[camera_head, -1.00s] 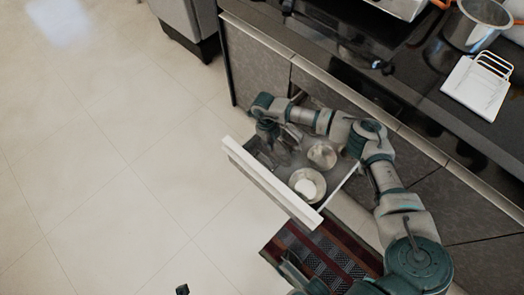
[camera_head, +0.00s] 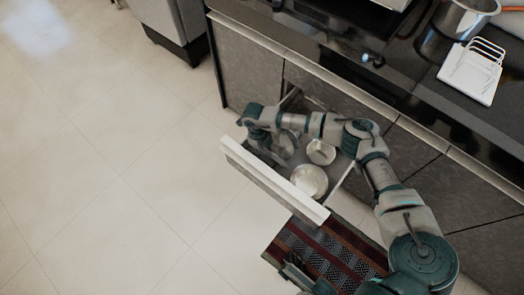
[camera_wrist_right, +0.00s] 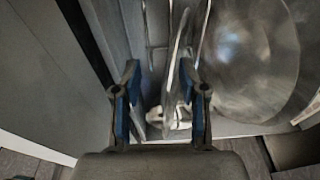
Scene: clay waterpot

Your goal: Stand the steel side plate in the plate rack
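The right gripper (camera_head: 276,150) reaches down into the open drawer. In the right wrist view its two blue-padded fingers (camera_wrist_right: 162,105) are apart. A thin shiny steel plate (camera_wrist_right: 179,65), seen nearly edge-on, stands upright between them, closer to the right finger; I cannot tell whether it touches. In the head view this plate is mostly hidden by the hand. The plate rack (camera_head: 472,70), a white base with wire loops, stands empty on the dark counter at the upper right.
The drawer's white front (camera_head: 272,181) stands out from the cabinet. In the drawer are a pale round dish (camera_head: 309,180) and a cup-like vessel (camera_head: 321,152). A large round steel dish (camera_wrist_right: 250,55) is right of the fingers. A pot (camera_head: 463,18) is beside the rack.

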